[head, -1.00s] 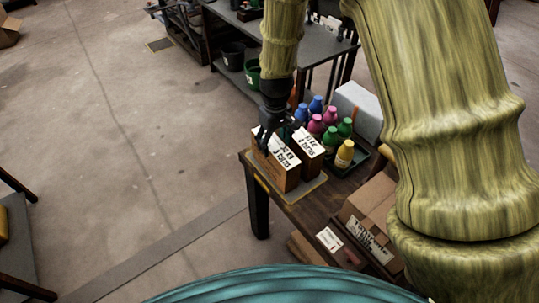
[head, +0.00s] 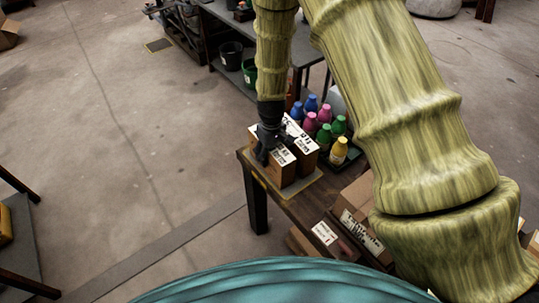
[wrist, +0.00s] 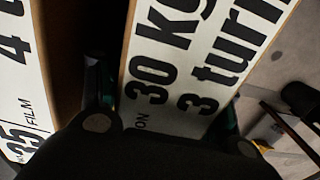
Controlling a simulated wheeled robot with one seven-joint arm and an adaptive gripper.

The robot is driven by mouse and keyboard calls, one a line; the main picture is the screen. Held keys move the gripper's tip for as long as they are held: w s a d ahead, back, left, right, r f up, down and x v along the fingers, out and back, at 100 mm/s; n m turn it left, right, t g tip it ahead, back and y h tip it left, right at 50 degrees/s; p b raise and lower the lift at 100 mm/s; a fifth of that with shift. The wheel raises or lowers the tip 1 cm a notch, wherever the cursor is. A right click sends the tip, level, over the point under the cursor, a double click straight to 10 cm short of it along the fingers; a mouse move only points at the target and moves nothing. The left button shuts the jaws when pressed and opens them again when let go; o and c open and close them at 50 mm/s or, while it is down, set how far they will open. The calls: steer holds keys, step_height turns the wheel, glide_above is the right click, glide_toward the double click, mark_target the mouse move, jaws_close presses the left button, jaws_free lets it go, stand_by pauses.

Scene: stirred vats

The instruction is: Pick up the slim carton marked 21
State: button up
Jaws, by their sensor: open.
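Two slim brown cartons with white printed tops stand side by side at the table's near-left corner. My gripper (head: 268,152) is open at the top of the left carton (head: 281,173). In the wrist view, my gripper (wrist: 162,105) has one finger on each side of a carton (wrist: 200,45) reading "30 kg" and "3 turn"; its number is hidden behind the gripper. The other carton (head: 307,157) stands close on the right. In the wrist view this neighbour (wrist: 18,85) reads "FILM" and a number that looks like 35 or 25. I cannot read a 21 on either.
A dark tray of coloured bottles (head: 324,128) stands just right of the cartons. Brown boxes (head: 357,207) and a white label card (head: 324,233) lie nearer on the wooden table (head: 300,206). A grey bench (head: 250,32) stands behind.

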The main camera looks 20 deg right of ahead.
steer(key=shift+s+r, duration=0.1)
steer(key=shift+s, duration=0.1)
steer(key=shift+w, duration=0.1)
steer(key=shift+c, duration=0.8)
steer(key=c, duration=1)
